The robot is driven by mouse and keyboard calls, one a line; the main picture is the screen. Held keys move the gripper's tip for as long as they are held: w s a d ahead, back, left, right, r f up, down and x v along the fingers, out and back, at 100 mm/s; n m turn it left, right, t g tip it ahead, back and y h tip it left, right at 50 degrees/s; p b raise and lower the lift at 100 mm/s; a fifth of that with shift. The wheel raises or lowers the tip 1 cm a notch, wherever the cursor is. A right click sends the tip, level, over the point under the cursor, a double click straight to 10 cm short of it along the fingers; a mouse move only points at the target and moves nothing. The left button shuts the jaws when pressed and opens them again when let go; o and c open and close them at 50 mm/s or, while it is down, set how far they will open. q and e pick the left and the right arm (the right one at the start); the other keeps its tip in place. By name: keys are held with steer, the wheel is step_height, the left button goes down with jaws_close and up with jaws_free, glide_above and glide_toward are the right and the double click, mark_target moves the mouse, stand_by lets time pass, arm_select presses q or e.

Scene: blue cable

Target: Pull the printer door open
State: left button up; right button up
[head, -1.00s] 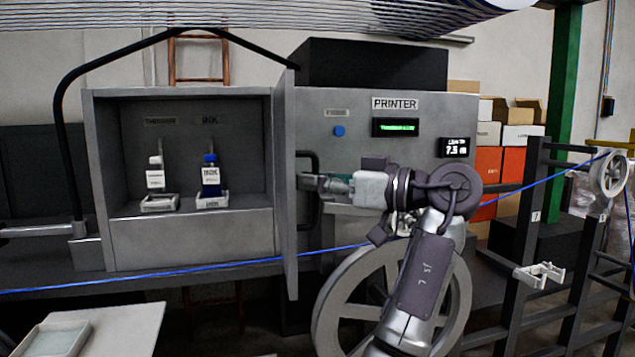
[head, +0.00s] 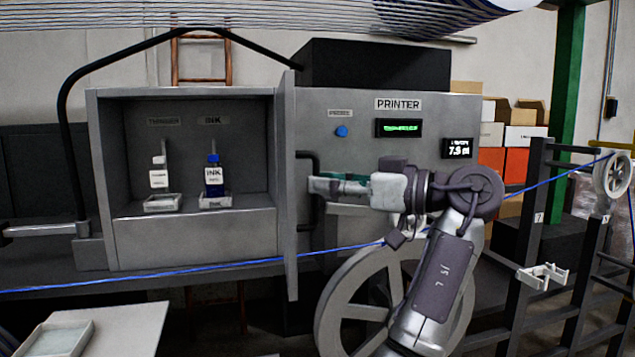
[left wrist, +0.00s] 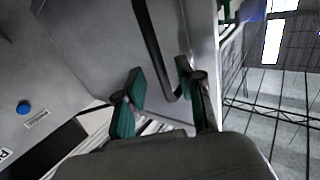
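The printer door (head: 285,190) stands swung out, seen nearly edge-on in the head view, beside the open grey compartment (head: 192,238). Its black bar handle (head: 308,157) is on the door's right face. My left gripper (head: 312,187) is beside the handle, to the right of the door. In the left wrist view, its green-padded fingers (left wrist: 160,95) are apart. The handle (left wrist: 153,45) runs down between and beyond them, in front of the grey door panel (left wrist: 95,45); I see no finger clamped on it. My right gripper is not in view.
A white thinner bottle (head: 159,178) and a blue-capped ink bottle (head: 213,178) stand in the compartment. A large spoked wheel (head: 328,318) is behind my left arm. A white table (head: 125,330) is at lower left.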

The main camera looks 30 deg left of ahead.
arm_select(q)
steer(key=w+d, duration=0.1)
steer(key=d, duration=0.9)
steer(key=shift+w, duration=0.25)
steer(key=shift+a, duration=0.1)
